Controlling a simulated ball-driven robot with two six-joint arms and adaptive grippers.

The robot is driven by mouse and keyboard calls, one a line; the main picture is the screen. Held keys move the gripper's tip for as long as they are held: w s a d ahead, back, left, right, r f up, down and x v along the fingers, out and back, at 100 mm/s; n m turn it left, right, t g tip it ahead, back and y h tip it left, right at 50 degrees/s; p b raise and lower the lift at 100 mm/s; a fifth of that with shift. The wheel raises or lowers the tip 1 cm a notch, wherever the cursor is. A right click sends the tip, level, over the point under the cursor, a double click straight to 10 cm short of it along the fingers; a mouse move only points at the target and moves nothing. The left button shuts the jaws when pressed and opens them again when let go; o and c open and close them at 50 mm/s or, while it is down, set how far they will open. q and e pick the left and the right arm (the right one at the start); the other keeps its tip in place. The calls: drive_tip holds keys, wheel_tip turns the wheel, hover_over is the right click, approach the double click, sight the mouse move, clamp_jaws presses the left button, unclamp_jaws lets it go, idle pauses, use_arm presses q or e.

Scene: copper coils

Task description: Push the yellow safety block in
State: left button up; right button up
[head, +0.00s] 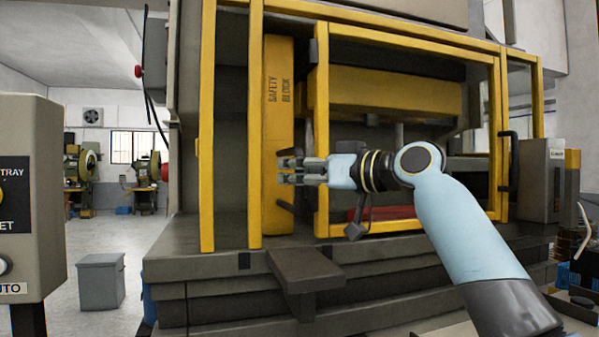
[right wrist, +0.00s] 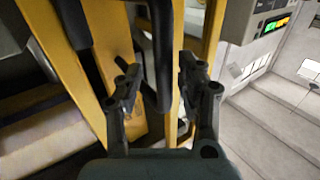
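The yellow safety block (head: 279,110) is a tall upright column with "SAFETY BLOCK" lettered on it. It stands inside the yellow-framed press opening, left of the guard door. My right gripper (head: 284,168) is in front of the block's lower half, and its fingers hide part of it. In the right wrist view the two dark fingers (right wrist: 160,88) are spread apart. A dark upright bar (right wrist: 161,45) shows between them with gaps on both sides. Yellow surfaces lie behind the fingers; whether the fingers touch the block I cannot tell. My left gripper is not in view.
A dark step (head: 305,268) juts out from the press bed below. A grey control box (head: 30,200) is at the far left. Open floor lies left of the press, around a grey bin (head: 100,282).

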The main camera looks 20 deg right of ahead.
drive_tip(key=shift+s+d, duration=0.15)
drive_tip(key=shift+d, duration=0.05)
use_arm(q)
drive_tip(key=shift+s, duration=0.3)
use_arm(e)
drive_tip(key=v, duration=1.1)
drive_tip(key=shift+s, duration=0.3)
